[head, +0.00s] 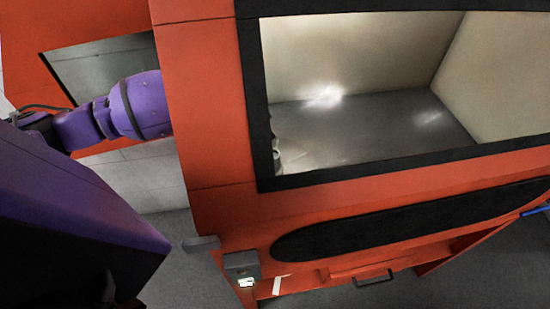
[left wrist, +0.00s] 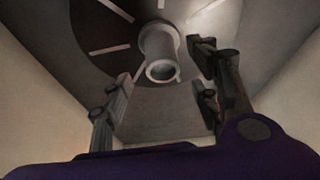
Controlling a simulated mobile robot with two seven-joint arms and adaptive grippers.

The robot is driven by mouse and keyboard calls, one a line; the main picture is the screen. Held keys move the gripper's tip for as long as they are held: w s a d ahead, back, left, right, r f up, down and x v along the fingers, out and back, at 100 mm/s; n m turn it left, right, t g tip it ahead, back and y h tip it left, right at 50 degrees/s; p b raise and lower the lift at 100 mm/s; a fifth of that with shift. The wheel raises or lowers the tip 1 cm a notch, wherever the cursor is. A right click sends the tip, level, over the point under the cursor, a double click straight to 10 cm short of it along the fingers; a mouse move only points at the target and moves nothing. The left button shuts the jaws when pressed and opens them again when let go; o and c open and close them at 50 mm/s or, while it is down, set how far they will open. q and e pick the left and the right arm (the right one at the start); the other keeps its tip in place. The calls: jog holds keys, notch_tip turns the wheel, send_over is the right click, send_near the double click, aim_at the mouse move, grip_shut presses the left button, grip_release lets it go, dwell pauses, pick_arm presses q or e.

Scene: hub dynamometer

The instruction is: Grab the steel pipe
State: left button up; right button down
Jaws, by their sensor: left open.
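The steel pipe (left wrist: 159,52) is a short pale grey tube with its open end toward the left wrist camera. It stands out from the middle of a dark round disc (left wrist: 105,50) with white radial marks. My left gripper (left wrist: 162,77) is open and empty, its dark fingers on either side of the pipe's end in the picture. I cannot tell how much distance is left between them. In the head view my purple left arm (head: 140,105) passes behind the orange frame, which hides the gripper. My right gripper is not in view.
An orange cabinet (head: 215,130) with a black-framed window (head: 255,110) fills the head view. Pale walls surround the disc in the left wrist view. A small grey box (head: 242,265) sits on the cabinet's lower front. A dark handle (head: 373,279) is at the bottom.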

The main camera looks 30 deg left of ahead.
pick_arm(q)
jog(key=shift+w+d+f, duration=0.1)
jog(key=shift+d+f, duration=0.1)
jog(key=shift+f, duration=0.3)
jog(key=x, duration=0.4)
jog(key=shift+w+f, duration=0.15)
jog(key=shift+f, duration=0.25)
jog(key=c, duration=1)
grip_shut()
jog(key=shift+w+r, duration=0.1)
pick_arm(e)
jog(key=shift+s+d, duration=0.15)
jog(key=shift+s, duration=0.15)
